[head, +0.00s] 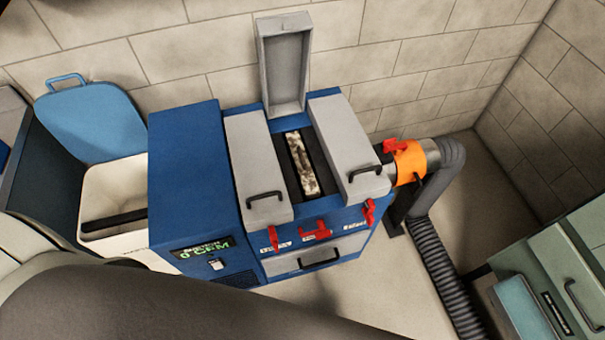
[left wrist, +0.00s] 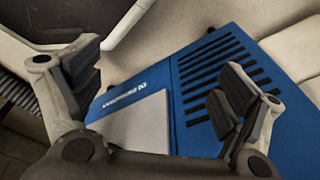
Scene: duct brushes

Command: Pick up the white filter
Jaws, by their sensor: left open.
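A whitish, dark-speckled filter (head: 302,163) sits in the open middle slot of the blue machine (head: 183,180). The slot's grey lid (head: 284,65) stands raised behind it. My left gripper (left wrist: 160,85) shows in the left wrist view, open with nothing between its fingers. It is over a blue housing with black vent slots and a grey panel. The filter does not show in the left wrist view. Neither gripper shows in the head view; a dark arm link of mine crosses its lower left.
Closed grey lids (head: 257,165) with black handles flank the slot. Red latches (head: 317,230) are on the machine's front. An orange collar (head: 409,162) joins a grey duct hose (head: 440,265) at right. A white bin (head: 113,190) with a raised blue lid (head: 92,122) stands left.

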